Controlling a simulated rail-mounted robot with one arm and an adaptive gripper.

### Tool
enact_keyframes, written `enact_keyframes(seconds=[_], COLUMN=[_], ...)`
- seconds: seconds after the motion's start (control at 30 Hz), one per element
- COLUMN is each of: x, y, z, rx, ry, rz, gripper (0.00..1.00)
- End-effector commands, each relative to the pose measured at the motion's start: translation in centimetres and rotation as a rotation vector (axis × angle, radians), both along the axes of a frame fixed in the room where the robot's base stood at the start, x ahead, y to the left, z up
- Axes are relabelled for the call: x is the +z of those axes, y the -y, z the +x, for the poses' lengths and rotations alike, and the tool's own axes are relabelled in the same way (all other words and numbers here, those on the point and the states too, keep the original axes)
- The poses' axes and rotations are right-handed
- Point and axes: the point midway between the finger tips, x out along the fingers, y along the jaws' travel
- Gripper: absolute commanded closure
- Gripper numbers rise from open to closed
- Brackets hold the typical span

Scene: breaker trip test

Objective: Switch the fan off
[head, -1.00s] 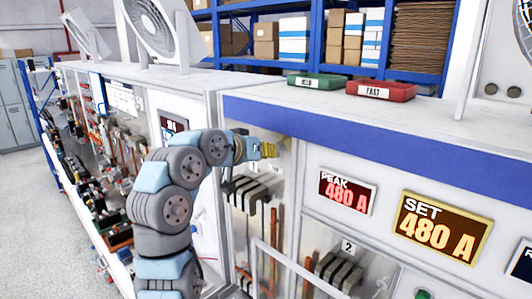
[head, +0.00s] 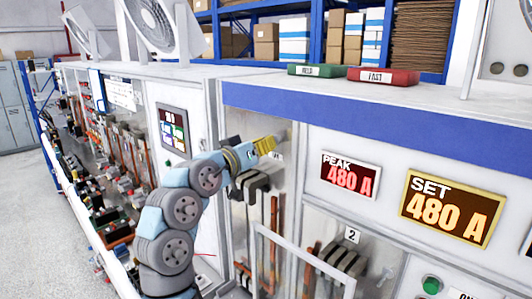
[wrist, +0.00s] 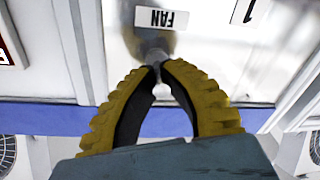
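The FAN label (wrist: 161,18) shows upside down in the wrist view, on a pale panel. A small grey switch lever (wrist: 153,54) stands just by it, partly hidden by my fingertips. My gripper (wrist: 161,66) has its yellow and black fingers drawn together, tips at the lever. I cannot tell whether they pinch it or only touch it. In the head view my gripper (head: 266,145) is at the upper part of the cabinet front, left of the PEAK display. A large white fan (head: 152,22) stands on the cabinet top at upper left; whether it spins is unclear.
The PEAK display (head: 350,177) and SET display (head: 449,210) both read 480 A. A green tray (head: 317,70) and a red tray (head: 383,77) sit on the cabinet top. A clear guard frame (head: 300,258) and breaker number 2 (head: 342,255) are below my gripper.

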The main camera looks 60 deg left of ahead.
Motion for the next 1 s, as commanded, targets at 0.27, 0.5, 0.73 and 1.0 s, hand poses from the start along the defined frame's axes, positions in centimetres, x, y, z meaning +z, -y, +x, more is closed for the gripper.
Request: enact_keyframes(seconds=[0.27, 0.5, 0.73, 1.0], x=[-1.4, -1.8, -2.0, -1.9], y=[-0.2, -0.3, -0.3, -0.4], z=[-0.1, 0.0, 0.0, 0.1], rx=[0.006, 0.006, 0.007, 0.007], ry=[0.164, 0.282, 0.370, 0.430], rz=[0.058, 0.097, 0.128, 0.148], gripper=[1.00, 1.00, 1.00, 1.00])
